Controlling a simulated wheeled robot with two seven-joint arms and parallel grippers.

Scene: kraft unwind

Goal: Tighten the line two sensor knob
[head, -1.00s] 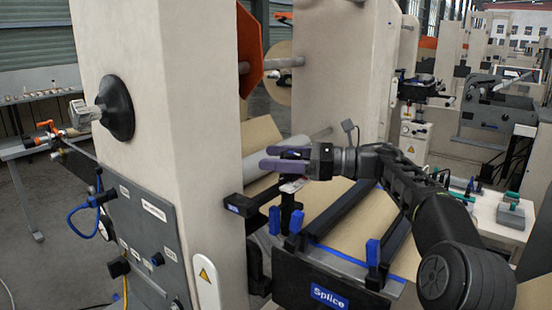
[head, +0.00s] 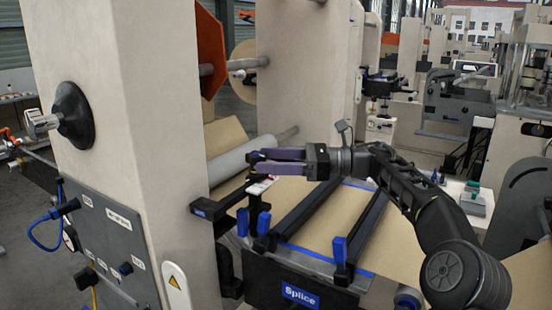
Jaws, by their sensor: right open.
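My right gripper (head: 268,161) reaches in from the right above the splice table. Its two purple fingers point left and are open. A small dark knob-like part (head: 256,156) shows right at the fingertips; I cannot tell whether the fingers touch it. Just below the fingers is a small white and red sensor-like piece (head: 261,187) on a black bracket (head: 228,203). The bracket's blue label is too small to read, so I cannot tell which line it belongs to. My left gripper is out of view.
The splice table (head: 302,293) with black bars and blue clamps (head: 340,250) lies below the gripper. A beige machine column (head: 150,130) stands close on the left. A grey roller (head: 240,160) and brown paper web lie behind.

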